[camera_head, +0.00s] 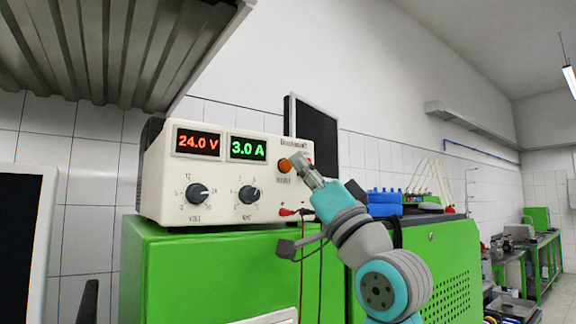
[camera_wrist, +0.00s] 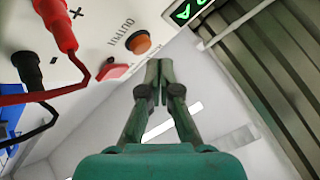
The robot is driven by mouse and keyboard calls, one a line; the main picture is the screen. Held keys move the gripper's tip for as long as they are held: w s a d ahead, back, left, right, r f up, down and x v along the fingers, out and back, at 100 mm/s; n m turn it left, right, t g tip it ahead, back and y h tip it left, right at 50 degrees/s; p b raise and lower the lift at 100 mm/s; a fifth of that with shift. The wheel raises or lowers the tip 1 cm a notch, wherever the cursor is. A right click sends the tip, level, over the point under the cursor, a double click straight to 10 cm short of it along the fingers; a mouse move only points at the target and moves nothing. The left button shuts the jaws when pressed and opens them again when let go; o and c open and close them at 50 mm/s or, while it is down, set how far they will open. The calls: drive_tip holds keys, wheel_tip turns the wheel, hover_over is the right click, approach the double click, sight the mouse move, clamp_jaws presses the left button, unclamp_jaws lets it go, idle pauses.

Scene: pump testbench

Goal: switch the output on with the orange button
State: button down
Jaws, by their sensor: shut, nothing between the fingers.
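The orange button (camera_head: 285,166) is on the front of the white power supply (camera_head: 222,208), right of the lit displays, which read 24.0 V and 3.0 A. In the wrist view the button (camera_wrist: 138,42) sits beside the word OUTPUT, which appears upside down. My gripper (camera_head: 297,158) is shut and empty, its tip just right of the button in the head view. In the wrist view the shut fingertips (camera_wrist: 158,66) are below and right of the button. They look apart from it, but the exact gap cannot be told.
Red plug (camera_wrist: 58,26) and black plug (camera_wrist: 29,70) with leads stick out of the panel near my gripper. A red switch (camera_wrist: 114,70) is close by. The supply stands on a green cabinet (camera_head: 205,270). A ribbed metal hood (camera_head: 110,45) hangs above.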

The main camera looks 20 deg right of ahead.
idle(0.4)
drive_tip(key=shift+w+a, duration=0.15)
drive_tip(key=shift+w, duration=0.3)
drive_tip(key=shift+w+a, duration=0.1)
drive_tip(key=shift+w, duration=0.25)
idle(0.6)
drive_tip(key=shift+s, duration=0.15)
drive_tip(key=shift+s+d, duration=0.25)
drive_tip(key=shift+s, duration=0.4)
drive_tip(key=s+d, duration=0.2)
drive_tip(key=s, duration=0.3)
drive_tip(key=shift+s, duration=0.35)
idle(0.5)
